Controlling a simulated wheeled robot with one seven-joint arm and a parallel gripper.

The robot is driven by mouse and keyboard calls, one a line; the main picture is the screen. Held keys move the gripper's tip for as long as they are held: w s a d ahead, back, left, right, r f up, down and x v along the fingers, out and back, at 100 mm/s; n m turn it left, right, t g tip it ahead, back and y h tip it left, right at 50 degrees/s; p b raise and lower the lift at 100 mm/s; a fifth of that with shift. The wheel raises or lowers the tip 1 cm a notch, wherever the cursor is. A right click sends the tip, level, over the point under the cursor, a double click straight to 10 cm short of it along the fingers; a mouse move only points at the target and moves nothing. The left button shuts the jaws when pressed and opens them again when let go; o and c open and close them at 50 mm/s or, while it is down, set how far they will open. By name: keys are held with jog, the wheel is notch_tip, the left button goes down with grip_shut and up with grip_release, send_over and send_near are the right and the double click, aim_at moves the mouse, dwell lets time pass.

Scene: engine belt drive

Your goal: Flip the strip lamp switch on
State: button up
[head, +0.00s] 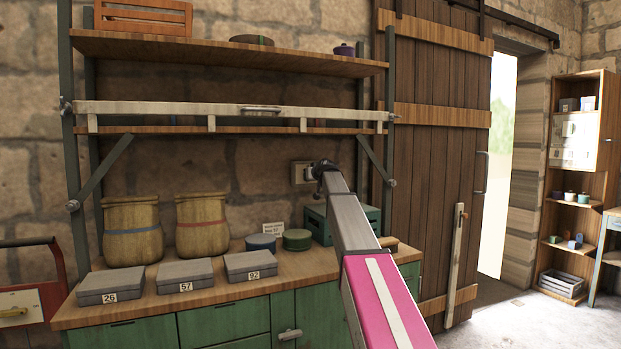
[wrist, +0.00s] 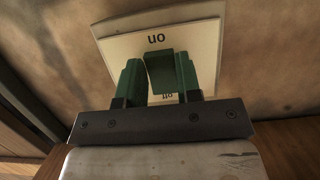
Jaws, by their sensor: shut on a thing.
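The strip lamp switch shows in the wrist view as a pale wall plate (wrist: 205,40) with a dark green lever (wrist: 160,75). The word "on" reads upside down above the lever and "off" below it, partly covered. I cannot tell which way the lever is set. My gripper (wrist: 158,62) is shut on the lever, with one green finger on each side. In the head view the plate (head: 298,173) is on the stone wall above the bench, and my gripper (head: 321,168) is at its right side, small and dark.
A wooden bench (head: 215,296) below holds numbered grey boxes (head: 184,275), two woven pots (head: 201,224), round tins (head: 296,239) and a green box (head: 317,224). A shelf (head: 225,50) with a pale bar (head: 200,108) beneath it hangs above. A plank door (head: 440,140) stands right.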

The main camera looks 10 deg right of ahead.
jog(key=shift+f+t+y, duration=0.25)
jog(key=shift+t+y, duration=0.05)
jog(key=shift+t, duration=0.7)
jog(key=o, duration=0.9)
jog(key=v, duration=1)
jog(key=shift+s+d, duration=0.1)
jog(key=shift+s, duration=0.25)
